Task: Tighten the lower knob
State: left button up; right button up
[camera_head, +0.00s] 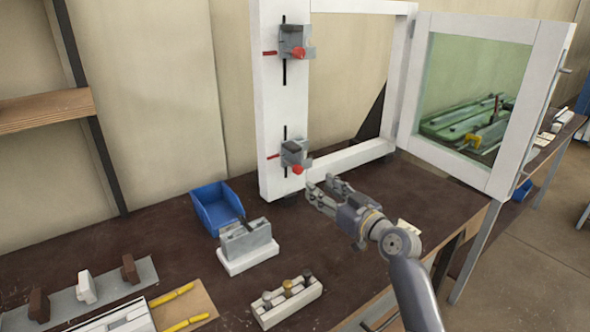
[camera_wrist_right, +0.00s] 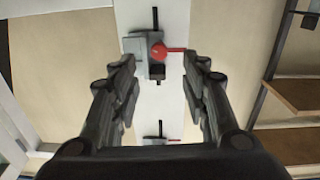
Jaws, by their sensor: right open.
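The lower clamp (camera_head: 293,153) is a grey block on the white frame post, with a red lower knob (camera_head: 298,169) on its front. The upper clamp (camera_head: 292,40) has its own red upper knob (camera_head: 299,53). My right gripper (camera_head: 320,184) is open and empty, just in front of and slightly below right of the lower knob. In the right wrist view, which looks upside down, the lower knob (camera_wrist_right: 158,50) appears between the open fingertips (camera_wrist_right: 158,62), with no visible contact. The upper clamp shows partly behind the gripper body. My left gripper is not in view.
The white frame (camera_head: 270,110) stands on the dark bench (camera_head: 150,250), its glazed door (camera_head: 475,90) swung open to the right. A blue bin (camera_head: 217,207), a grey block on a white base (camera_head: 247,245) and a white holder (camera_head: 287,303) with several knobs stand on the bench.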

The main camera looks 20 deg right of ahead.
aim_at(300, 171)
jog(key=p+x, duration=0.1)
jog(key=x, duration=0.7)
jog(key=shift+w+r, duration=0.1)
jog(key=shift+w, duration=0.05)
jog(key=shift+w+a, duration=0.1)
jog(key=shift+w, duration=0.55)
jog(key=c, duration=0.3)
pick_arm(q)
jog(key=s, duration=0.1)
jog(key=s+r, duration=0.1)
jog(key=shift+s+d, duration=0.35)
pick_arm(e)
grip_shut()
